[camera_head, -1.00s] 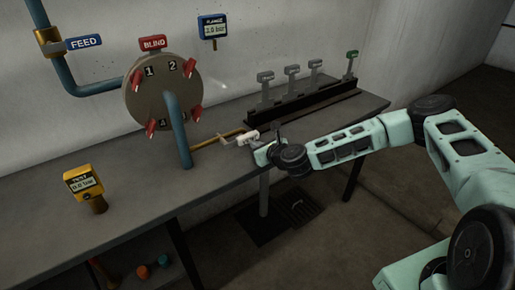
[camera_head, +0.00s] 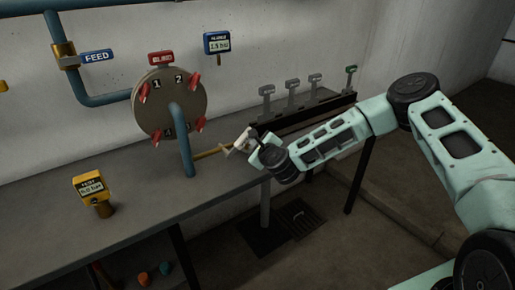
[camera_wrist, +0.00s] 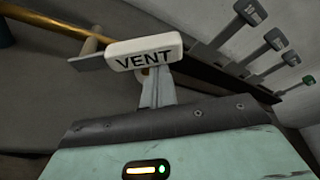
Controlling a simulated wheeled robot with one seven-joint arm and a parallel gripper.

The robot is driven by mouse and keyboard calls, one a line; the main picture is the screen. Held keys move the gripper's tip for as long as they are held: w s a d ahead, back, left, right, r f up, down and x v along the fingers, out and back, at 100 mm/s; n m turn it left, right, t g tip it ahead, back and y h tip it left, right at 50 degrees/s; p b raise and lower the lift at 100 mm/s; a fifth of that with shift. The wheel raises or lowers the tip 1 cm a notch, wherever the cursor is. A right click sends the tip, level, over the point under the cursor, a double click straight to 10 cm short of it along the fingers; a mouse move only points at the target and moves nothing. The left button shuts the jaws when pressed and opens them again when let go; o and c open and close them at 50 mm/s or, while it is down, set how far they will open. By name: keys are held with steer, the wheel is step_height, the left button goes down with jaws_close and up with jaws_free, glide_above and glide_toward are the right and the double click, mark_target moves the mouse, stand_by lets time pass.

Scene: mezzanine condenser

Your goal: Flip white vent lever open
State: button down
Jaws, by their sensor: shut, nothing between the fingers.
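The white vent lever (camera_head: 243,139) is at the end of a brass pipe (camera_head: 210,153) near the front edge of the bench. In the head view its white handle stands tilted upward. In the wrist view its white block (camera_wrist: 145,52), marked VENT, fills the upper middle. My gripper (camera_wrist: 157,86) is shut and empty, its fingertips just below the block and partly hidden by it. I cannot tell whether they touch it. In the head view my gripper (camera_head: 256,146) is right beside the lever, and the fingertips are hard to make out.
A round flange plate (camera_head: 168,100) with red clamps and a blue pipe (camera_head: 182,140) stands left of the lever. A row of grey levers (camera_head: 291,87) and a green one (camera_head: 351,71) stands behind. A yellow test gauge (camera_head: 90,186) is on the bench at left.

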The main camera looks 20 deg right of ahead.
mark_target(246, 135)
steer(key=a+r+n, duration=0.1)
steer(key=n, duration=0.1)
steer(key=a+r+n+t+h+b, duration=0.1)
steer(key=shift+s+a+r+n, duration=0.3)
steer(key=shift+s+r+n, duration=0.05)
steer(key=shift+n, duration=0.05)
steer(key=shift+s+a+r+n+t+h+b, duration=0.2)
steer(key=shift+a+r+n+t+b, duration=0.15)
steer(key=shift+a+n+b, duration=0.35)
steer(key=shift+s+a+r+n+t+h+b, duration=0.1)
steer(key=shift+s+a+r+n+t+b, duration=0.3)
steer(key=shift+n, duration=0.5)
steer(key=shift+s+a+r+n+t+h+b, duration=0.15)
steer(key=shift+a+n+t+b, duration=0.1)
steer(key=shift+a+n+b, duration=0.45)
steer(key=shift+w, duration=0.1)
